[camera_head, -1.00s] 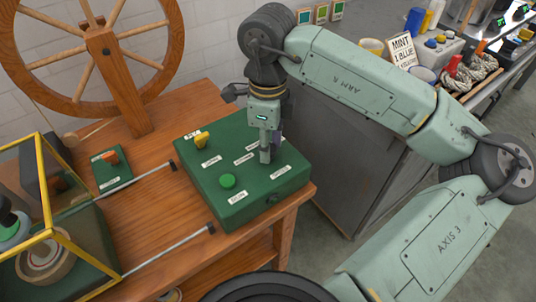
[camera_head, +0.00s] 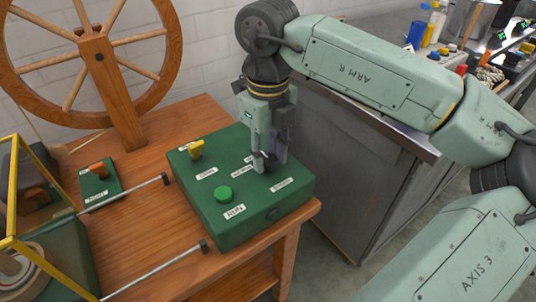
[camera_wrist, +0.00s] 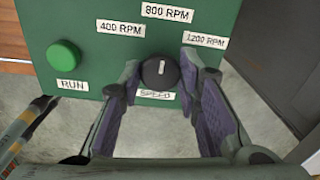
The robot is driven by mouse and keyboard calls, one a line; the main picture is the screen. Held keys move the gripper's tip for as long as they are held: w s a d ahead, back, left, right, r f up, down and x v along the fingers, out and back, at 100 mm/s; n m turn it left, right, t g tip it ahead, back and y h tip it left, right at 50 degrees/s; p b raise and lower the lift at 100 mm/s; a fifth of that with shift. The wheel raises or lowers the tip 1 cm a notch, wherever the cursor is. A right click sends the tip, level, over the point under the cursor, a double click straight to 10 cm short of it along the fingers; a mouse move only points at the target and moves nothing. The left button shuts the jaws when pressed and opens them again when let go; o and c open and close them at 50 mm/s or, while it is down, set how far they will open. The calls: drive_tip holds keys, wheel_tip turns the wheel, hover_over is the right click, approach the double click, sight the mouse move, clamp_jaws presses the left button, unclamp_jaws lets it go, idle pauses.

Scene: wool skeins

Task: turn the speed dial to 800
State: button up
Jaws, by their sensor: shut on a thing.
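The speed dial (camera_wrist: 160,73) is a round black knob on the sloping green control box (camera_head: 205,215). In the wrist view its white mark points up, roughly toward the 800 RPM label (camera_wrist: 167,13). The 400 RPM label (camera_wrist: 121,28) is up and left of it, the 1200 RPM label (camera_wrist: 205,40) up and right. My gripper (camera_wrist: 160,76) has one purple-padded finger on each side of the dial and is shut on it. In the head view my gripper (camera_head: 268,165) mostly hides the dial.
A green RUN button (camera_head: 223,194) sits beside the dial, and a yellow switch (camera_head: 196,149) stands at the box's far left corner. A small switch plate (camera_head: 98,181) and a yellow-framed guard (camera_head: 12,200) are to the left. A grey cabinet (camera_head: 345,170) stands right.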

sight(268, 158)
idle(0.3)
drive_tip(key=o, duration=1.1)
drive_tip(key=shift+o, duration=0.2)
drive_tip(key=shift+r, duration=0.1)
wheel_tip(268, 158, up, 12)
